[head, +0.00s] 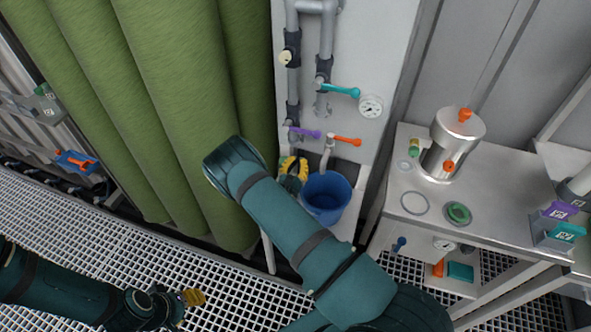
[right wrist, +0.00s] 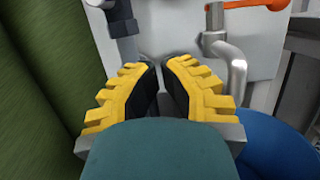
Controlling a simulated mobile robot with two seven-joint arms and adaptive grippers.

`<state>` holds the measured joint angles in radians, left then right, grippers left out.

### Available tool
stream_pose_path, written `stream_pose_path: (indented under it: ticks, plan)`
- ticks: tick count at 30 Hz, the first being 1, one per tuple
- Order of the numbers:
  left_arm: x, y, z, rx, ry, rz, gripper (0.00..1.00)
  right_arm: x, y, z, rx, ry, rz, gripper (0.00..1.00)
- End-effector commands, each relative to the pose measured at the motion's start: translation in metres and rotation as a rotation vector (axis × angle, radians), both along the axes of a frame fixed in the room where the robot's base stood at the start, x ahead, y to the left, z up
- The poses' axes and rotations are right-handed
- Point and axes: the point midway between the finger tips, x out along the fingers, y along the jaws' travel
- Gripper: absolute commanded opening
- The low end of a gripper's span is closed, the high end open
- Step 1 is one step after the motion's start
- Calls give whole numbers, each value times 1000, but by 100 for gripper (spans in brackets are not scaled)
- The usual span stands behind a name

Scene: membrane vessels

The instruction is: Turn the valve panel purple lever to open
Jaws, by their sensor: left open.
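The purple lever (head: 305,131) is on the pipework of the white valve panel (head: 372,50) in the head view, sticking out to the right of its valve. It does not show in the right wrist view. My right gripper (head: 292,172) is just below and left of the purple lever, apart from it. In the right wrist view its yellow fingers (right wrist: 158,72) have a narrow gap between them with nothing in it. My left gripper (head: 193,297) is open and empty above the floor grating at the lower left, far from the panel.
A teal lever (head: 341,91), a gauge (head: 371,106) and an orange lever (head: 346,140) are close by on the panel. A blue bucket (head: 326,198) stands below. Green columns (head: 190,80) flank the left; a steel table (head: 490,180) with a vessel (head: 455,145) stands right.

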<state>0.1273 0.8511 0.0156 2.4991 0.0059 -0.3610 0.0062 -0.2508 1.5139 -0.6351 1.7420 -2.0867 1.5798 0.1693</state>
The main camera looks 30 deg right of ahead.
Motion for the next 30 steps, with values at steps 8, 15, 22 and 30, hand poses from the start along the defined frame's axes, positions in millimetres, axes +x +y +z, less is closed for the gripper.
stream_pose_path:
  ticks: [8, 15, 22, 30]
  plan:
    - [-1, 0, -2, 0, 2, -2, 47, 32, -39, 16, 1, -1, -4, 0]
    - [1, 0, 3, 0, -1, 0, 47, 31, -36, 46, 2, 0, -2, 0]
    - [1, 0, 3, 0, -2, 2, 47, 30, -36, 52, 2, 1, -2, 0]
    - [1, 0, 3, 0, -2, 2, 47, 30, -36, 51, 1, 2, -2, 0]
